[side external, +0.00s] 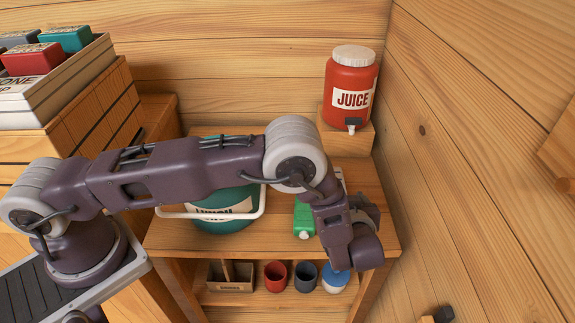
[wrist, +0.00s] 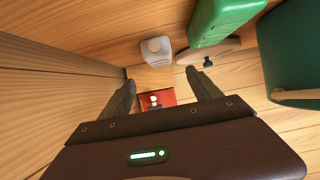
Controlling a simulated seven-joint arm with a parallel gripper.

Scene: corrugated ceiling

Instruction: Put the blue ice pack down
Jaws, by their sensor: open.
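I cannot make out a blue ice pack in either view. A blue-and-white rounded object (side external: 334,278) sits on the lower shelf in the side external view, partly hidden by my wrist; I cannot tell what it is. My gripper (wrist: 164,84) is open, with its two dark fingers apart and nothing held between them. In the side external view my gripper (side external: 368,212) is over the right part of the wooden shelf top (side external: 375,240), and its fingers are largely hidden.
A red juice jar (side external: 350,95) stands behind on a wooden block. Red (side external: 276,276) and grey (side external: 306,277) cups are below. A wooden wall is close at right.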

